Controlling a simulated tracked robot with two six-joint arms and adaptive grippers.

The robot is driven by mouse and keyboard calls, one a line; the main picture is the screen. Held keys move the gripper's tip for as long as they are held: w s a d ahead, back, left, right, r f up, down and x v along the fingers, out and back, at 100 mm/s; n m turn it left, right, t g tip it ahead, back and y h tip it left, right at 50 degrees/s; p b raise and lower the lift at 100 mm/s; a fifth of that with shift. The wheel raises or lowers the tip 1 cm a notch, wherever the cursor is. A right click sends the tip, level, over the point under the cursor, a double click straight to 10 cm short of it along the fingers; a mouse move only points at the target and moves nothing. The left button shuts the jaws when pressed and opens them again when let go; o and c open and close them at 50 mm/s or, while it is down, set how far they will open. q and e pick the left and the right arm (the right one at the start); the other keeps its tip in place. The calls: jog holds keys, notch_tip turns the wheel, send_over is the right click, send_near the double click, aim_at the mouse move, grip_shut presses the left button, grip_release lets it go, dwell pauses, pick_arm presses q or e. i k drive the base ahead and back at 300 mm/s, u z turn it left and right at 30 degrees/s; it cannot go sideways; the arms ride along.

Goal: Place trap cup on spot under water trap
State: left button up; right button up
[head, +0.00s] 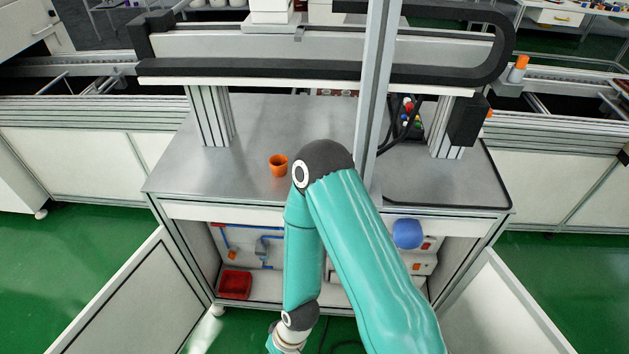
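A small orange cup (278,168) stands upright on the grey worktop, just left of my arm's elbow; it may be the trap cup. Blue piping (262,246) with a bend, which looks like the water trap, is on the back wall of the open cabinet below. The cabinet floor (268,287) under the piping is partly hidden by my teal arm, so I cannot make out a marked spot. That arm comes in from the lower right, bends at the worktop and reaches down in front of the cabinet. Its gripper is below the picture edge. My other gripper is out of view.
A red tray (235,285) sits on the cabinet floor at left. A blue round object (407,234) is at the cabinet's upper right. Open cabinet doors (112,300) flank both sides.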

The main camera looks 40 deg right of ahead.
aim_at(269, 275)
jog(key=z, duration=0.05)
jog(key=k, duration=0.75)
jog(key=z, duration=0.8)
jog(key=i, duration=1.05)
jog(key=z, duration=0.05)
